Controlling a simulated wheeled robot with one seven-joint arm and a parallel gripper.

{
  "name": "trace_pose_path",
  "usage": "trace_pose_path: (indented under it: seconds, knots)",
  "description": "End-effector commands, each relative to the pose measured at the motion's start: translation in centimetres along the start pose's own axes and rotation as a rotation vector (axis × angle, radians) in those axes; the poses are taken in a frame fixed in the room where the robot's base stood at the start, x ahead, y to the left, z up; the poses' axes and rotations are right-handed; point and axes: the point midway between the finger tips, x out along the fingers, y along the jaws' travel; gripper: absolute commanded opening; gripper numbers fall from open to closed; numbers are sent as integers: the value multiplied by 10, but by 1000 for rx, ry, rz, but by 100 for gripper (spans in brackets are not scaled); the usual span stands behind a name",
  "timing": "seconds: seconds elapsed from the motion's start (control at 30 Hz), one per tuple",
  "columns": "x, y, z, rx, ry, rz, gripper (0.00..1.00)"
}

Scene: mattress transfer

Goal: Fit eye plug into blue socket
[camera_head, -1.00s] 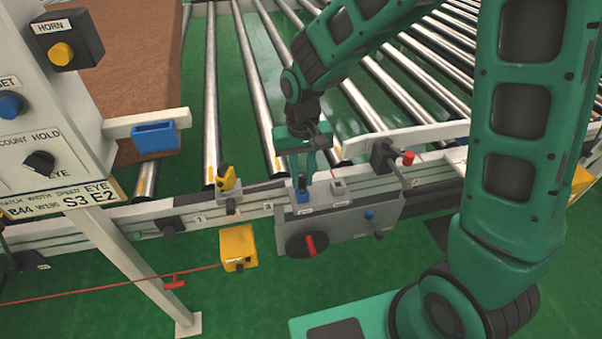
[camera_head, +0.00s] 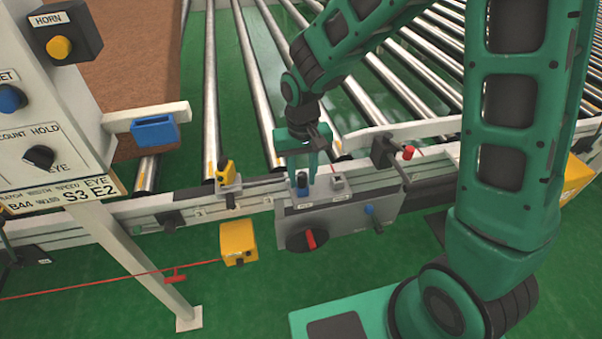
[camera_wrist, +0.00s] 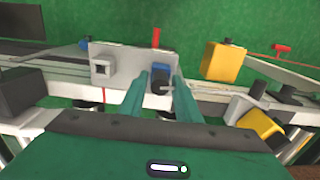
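My gripper (camera_head: 303,172) points down over the grey box (camera_head: 350,215) on the conveyor's side rail. A small dark-topped plug (camera_head: 302,181) with blue at its base stands upright on the box, below and between my fingertips. In the wrist view, the plug (camera_wrist: 160,78) shows between the two green fingers, with a narrow gap on each side, so my gripper looks open. The blue at the base appears to be the blue socket (camera_head: 302,192); how deep the plug sits is too small to tell. A pale square socket (camera_head: 338,183) with a dark hole is just right of it.
A yellow sensor (camera_head: 227,173) stands on the rail. A blue holder (camera_head: 155,133) and control panel are farther left.

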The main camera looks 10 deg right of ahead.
Motion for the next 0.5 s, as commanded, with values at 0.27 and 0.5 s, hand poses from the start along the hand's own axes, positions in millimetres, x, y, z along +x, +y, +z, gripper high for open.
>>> trace_pose_path:
  seconds: [0.27, 0.5]
  knots:
    - [0, 0, 0, 0, 1, 0, 41]
    - [-16, 0, -1, 0, 4, -2, 41]
